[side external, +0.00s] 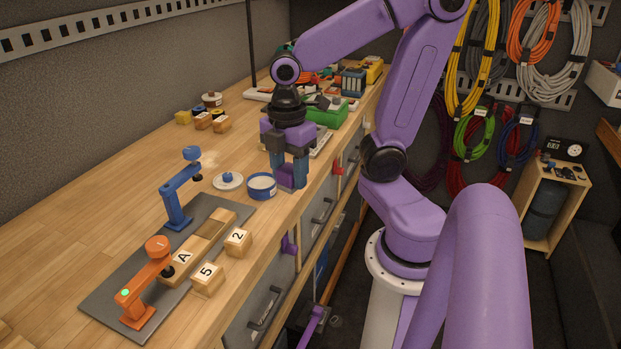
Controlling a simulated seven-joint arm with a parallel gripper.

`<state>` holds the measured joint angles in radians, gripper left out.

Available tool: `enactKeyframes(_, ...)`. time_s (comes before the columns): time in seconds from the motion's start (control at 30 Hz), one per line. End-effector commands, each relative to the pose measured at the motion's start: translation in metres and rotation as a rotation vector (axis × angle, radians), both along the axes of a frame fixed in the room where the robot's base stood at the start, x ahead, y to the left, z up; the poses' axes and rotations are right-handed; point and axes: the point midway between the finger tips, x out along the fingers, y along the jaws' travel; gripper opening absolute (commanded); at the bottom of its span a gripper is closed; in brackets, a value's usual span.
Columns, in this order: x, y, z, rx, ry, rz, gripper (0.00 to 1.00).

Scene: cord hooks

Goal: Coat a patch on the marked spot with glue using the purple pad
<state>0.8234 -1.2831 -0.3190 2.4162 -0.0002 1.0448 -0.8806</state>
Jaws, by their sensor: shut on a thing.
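My gripper (289,176) points down over the near edge of the workbench, just right of a blue round tin (262,192). It is shut on a purple thing, apparently the purple pad (286,182), mostly hidden between the blue fingers. I cannot tell whether the pad touches the bench. The tin looks open, and a white lid (228,180) with a blue knob lies to its left. On a grey plate (108,290) lies a wooden strip (230,216) with a darker patch (211,228), possibly the marked spot. Any glue is too small to make out.
A blue clamp (178,195) and an orange clamp (142,285) stand on the plate. Blocks marked A (183,258), 5 (207,279) and 2 (237,242) are close by. Small blocks (203,121) and a green box (326,113) sit farther back. The bench's left side is clear.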

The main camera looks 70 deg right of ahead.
Motion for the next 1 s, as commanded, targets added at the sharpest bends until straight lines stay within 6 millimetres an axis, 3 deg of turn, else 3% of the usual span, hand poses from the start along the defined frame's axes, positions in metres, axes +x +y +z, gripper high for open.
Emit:
enactKeyframes(0.3, 0.089, -0.05, -0.014, -0.001, 0.003, -0.323, 0.22)
enactKeyframes(0.5, 0.124, -0.091, -0.029, -0.001, 0.003, -0.476, 0.22)
enactKeyframes(0.7, 0.139, -0.114, -0.037, 0.0, 0.0, -0.548, 0.22)
enactKeyframes(1.0, 0.14, -0.118, -0.054, -0.001, 0.002, -0.557, 0.22)
